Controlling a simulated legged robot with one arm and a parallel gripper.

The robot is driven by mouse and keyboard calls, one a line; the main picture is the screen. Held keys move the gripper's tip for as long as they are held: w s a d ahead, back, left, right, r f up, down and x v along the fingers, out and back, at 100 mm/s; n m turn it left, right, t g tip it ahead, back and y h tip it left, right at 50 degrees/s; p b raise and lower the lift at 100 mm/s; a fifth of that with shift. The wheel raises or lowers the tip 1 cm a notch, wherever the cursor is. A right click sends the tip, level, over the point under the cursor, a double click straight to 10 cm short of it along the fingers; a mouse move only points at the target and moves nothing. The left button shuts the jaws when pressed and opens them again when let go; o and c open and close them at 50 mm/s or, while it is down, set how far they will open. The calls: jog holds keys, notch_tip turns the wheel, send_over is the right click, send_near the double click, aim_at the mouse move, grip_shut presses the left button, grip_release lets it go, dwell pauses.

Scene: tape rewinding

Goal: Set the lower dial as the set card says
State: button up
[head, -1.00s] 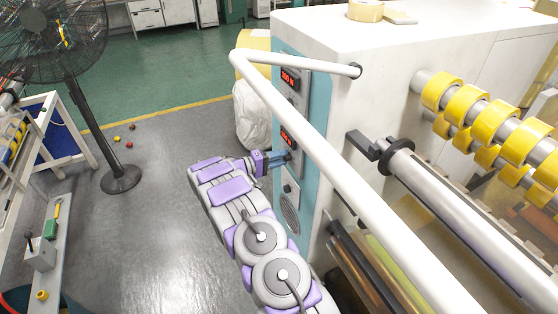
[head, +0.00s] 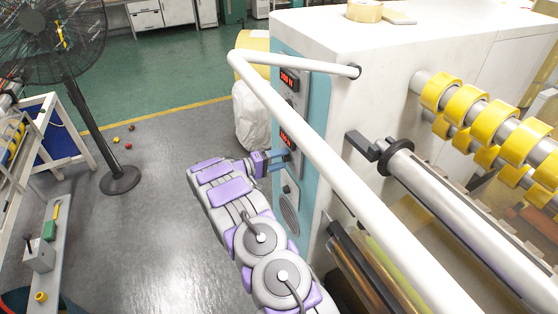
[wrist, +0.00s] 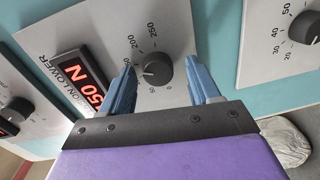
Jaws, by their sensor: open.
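The lower dial (wrist: 157,70) is a dark round knob on a grey plate (wrist: 108,36) in the wrist view, with a printed scale reaching 250. Beside it a red display (wrist: 83,83), on a panel lettered "LOWER", reads what looks like 50 N, its left end cut off by my finger and the tilt. My gripper (wrist: 165,88) is open, its two blue fingers on either side of the dial. I cannot tell whether they touch it. In the head view my gripper (head: 278,160) is at the machine's teal panel, below the lower red display (head: 286,138). I cannot make out the set card.
Another dial (wrist: 303,27) is at the right of the wrist view and one more (wrist: 15,110) at the left. A white rail (head: 330,135) crosses in front of the machine. A white bag (head: 251,116) stands behind my gripper.

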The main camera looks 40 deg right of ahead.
jog(key=f+p+v, duration=0.1)
jog(key=p+v, duration=0.1)
jog(key=v, duration=1.5)
jog(key=shift+a+r, duration=0.25)
jog(key=shift+r, duration=0.2)
jog(key=shift+w+p, duration=0.1)
jog(key=shift+p, duration=0.25)
